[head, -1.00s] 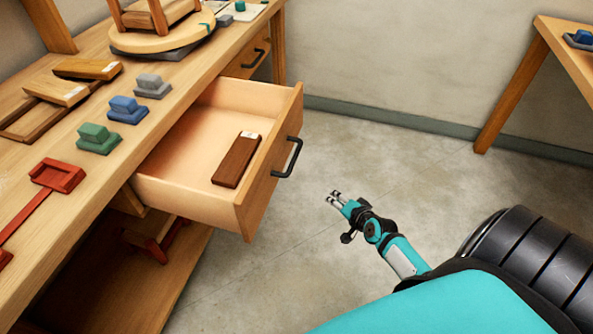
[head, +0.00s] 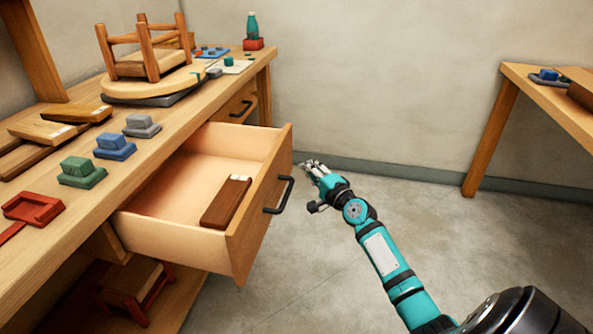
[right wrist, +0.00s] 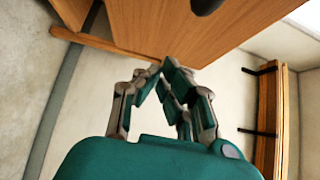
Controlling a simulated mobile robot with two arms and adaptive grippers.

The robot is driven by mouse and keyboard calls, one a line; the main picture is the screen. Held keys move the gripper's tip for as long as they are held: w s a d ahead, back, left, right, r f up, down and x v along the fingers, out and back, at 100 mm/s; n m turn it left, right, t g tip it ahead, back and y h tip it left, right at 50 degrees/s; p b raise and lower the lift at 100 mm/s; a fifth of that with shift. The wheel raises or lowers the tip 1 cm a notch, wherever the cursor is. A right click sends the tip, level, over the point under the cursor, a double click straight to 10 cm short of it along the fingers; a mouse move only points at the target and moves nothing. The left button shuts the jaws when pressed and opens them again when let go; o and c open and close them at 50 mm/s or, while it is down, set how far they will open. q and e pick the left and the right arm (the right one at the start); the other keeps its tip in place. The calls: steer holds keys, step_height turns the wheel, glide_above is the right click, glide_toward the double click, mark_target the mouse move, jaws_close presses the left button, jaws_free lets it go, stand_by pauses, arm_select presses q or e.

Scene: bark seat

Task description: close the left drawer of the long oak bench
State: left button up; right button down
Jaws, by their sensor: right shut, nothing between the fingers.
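The long oak bench (head: 25,262) runs along the left of the head view. Its near, left drawer (head: 257,215) is pulled well out, with a dark handle (head: 284,195) on its front and a brown wooden block (head: 226,202) inside. My right gripper (head: 311,166) is to the right of the drawer front, apart from the handle in the picture. In the right wrist view, the closed fingers (right wrist: 160,70) point towards a wooden panel, likely the drawer front (right wrist: 175,28); contact cannot be told. Nothing shows between them. My left gripper is not in view.
The bench's far drawer (head: 238,104) looks closed. A stool-like wooden piece on a round board (head: 150,85), and red, green, blue and grey blocks stand on the benchtop. Another table (head: 545,100) stands at the right. Floor between is clear.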

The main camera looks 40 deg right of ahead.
mark_target(287, 160)
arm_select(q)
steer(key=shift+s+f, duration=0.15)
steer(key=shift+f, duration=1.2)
arm_select(e)
steer(key=shift+w+a, duration=1.3)
